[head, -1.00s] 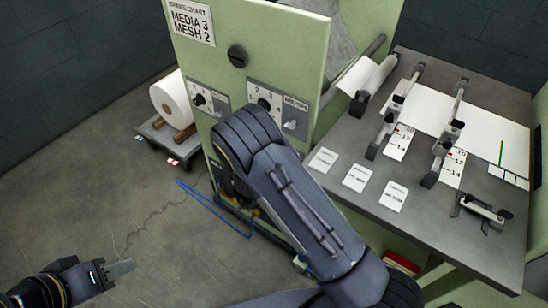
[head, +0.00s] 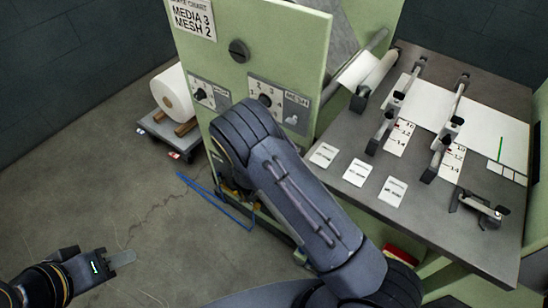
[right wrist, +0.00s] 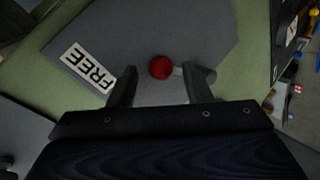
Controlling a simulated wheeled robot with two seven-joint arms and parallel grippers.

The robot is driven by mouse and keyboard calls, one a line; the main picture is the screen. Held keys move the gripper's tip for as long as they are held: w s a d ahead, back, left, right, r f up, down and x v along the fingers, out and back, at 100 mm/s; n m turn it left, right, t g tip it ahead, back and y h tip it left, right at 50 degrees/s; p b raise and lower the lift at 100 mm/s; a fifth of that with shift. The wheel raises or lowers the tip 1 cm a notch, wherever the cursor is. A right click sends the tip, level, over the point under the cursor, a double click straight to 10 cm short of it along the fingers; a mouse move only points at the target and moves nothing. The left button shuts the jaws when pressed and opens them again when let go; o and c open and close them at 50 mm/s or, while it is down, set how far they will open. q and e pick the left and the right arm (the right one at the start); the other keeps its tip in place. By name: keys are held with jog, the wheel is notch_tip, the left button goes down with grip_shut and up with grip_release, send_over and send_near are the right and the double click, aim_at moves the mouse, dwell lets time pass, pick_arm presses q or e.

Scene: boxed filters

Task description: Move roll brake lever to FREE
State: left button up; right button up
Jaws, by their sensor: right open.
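In the right wrist view, the roll brake lever shows as a red ball knob (right wrist: 161,67) with a short pale stem on its right. It sits in front of a grey panel, beside a white FREE label (right wrist: 87,67) on its left. My right gripper (right wrist: 166,72) is open, with one finger on each side of the knob; I cannot tell whether either finger touches the lever. In the head view the lever and right gripper are hidden behind my right arm. My left gripper (head: 121,259) is at the lower left, over the floor, away from the machine; its jaw state is unclear.
The green machine panel (head: 290,55) carries two selector dials. A white roll (head: 174,93) rests on a low cart (head: 153,127). The grey worktable (head: 400,225) at right holds rails, cards and a clamp. A blue loop (head: 215,203) lies near the machine's base.

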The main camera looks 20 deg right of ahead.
jog(key=shift+s, duration=0.1)
jog(key=v, duration=0.7)
jog(key=shift+s+a+r, duration=0.15)
jog(key=shift+s+a, duration=0.05)
jog(key=shift+s, duration=0.05)
jog(key=s+r+m+y, duration=0.25)
jog(key=r+y, duration=0.35)
jog(key=r, duration=0.4)
jog(key=s+r+m+y, duration=0.2)
jog(key=s+r+y, duration=0.3)
jog(key=r, duration=0.5)
jog(key=s+d+r+g, duration=0.1)
jog(key=s+d, duration=0.2)
jog(key=s, duration=0.7)
jog(key=s+d+r+g, duration=0.1)
jog(key=s+d, duration=0.3)
jog(key=s, duration=0.7)
jog(key=shift+m+g, duration=0.45)
jog(key=shift+g, duration=0.15)
jog(key=shift+r, duration=0.1)
